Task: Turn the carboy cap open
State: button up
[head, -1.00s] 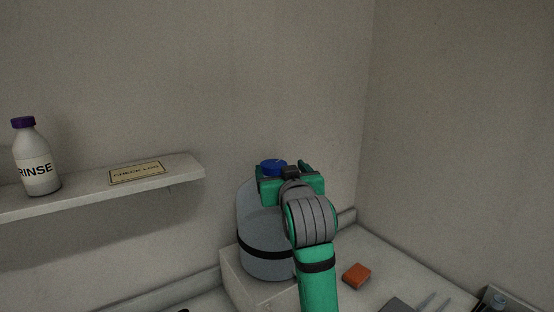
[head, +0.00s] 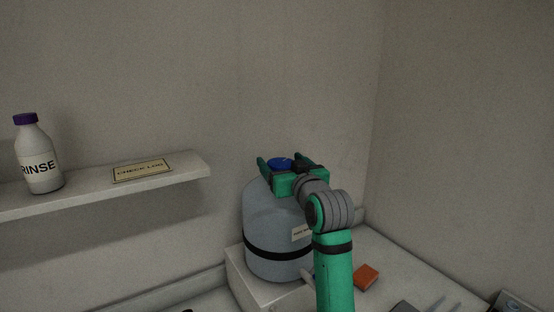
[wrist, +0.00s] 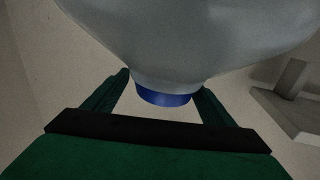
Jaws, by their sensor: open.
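The carboy (head: 268,229) is a large grey-blue vessel with a black band and a small label. It stands upright on a white block in the head view. Its blue cap (head: 280,163) is on top and also shows in the wrist view (wrist: 163,98). My green gripper (head: 281,165) is at cap height with its fingers apart, one on each side of the cap. In the wrist view my open fingers (wrist: 162,92) flank the cap and neck, with a gap visible at the left finger; contact on the right is unclear. The carboy body (wrist: 190,35) fills the upper wrist view.
The white block (head: 262,285) stands on the bench near the wall corner. An orange-red block (head: 366,276) lies to the right. A shelf (head: 90,193) at left holds a RINSE bottle (head: 40,160) with a purple cap and a CHECK LOG sign (head: 142,170).

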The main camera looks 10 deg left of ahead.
jog(key=shift+s+a+x, duration=0.1)
jog(key=shift+a+x, duration=0.05)
jog(key=shift+x, duration=0.65)
jog(key=shift+s+a+x, duration=0.1)
jog(key=shift+a+x, duration=0.05)
jog(key=shift+x, duration=0.65)
jog(key=shift+d, duration=0.1)
jog(key=c, duration=1)
jog(key=shift+w+m+t+h, duration=0.1)
jog(key=shift+m+t+h, duration=0.2)
jog(key=shift+h, duration=0.1)
jog(key=shift+m+h, duration=0.3)
jog(key=shift+h, duration=0.1)
jog(key=m+h, duration=0.1)
jog(key=m+t+h, duration=0.1)
jog(key=h, duration=0.1)
jog(key=shift+w+d+t, duration=0.1)
jog(key=shift+d+t, duration=0.2)
jog(key=shift+d, duration=0.05)
jog(key=shift+d+m+t+h, duration=0.15)
jog(key=shift+d+m+h, duration=0.1)
jog(key=shift+m+h, duration=0.45)
jog(key=shift+d+m+t+h, duration=0.15)
jog(key=shift+m+h, duration=0.3)
jog(key=shift+h, duration=0.45)
jog(key=shift+d+m+t+h, duration=0.1)
jog(key=shift+d+m+h, duration=0.2)
jog(key=shift+m+h, duration=0.4)
jog(key=shift+c, duration=0.2)
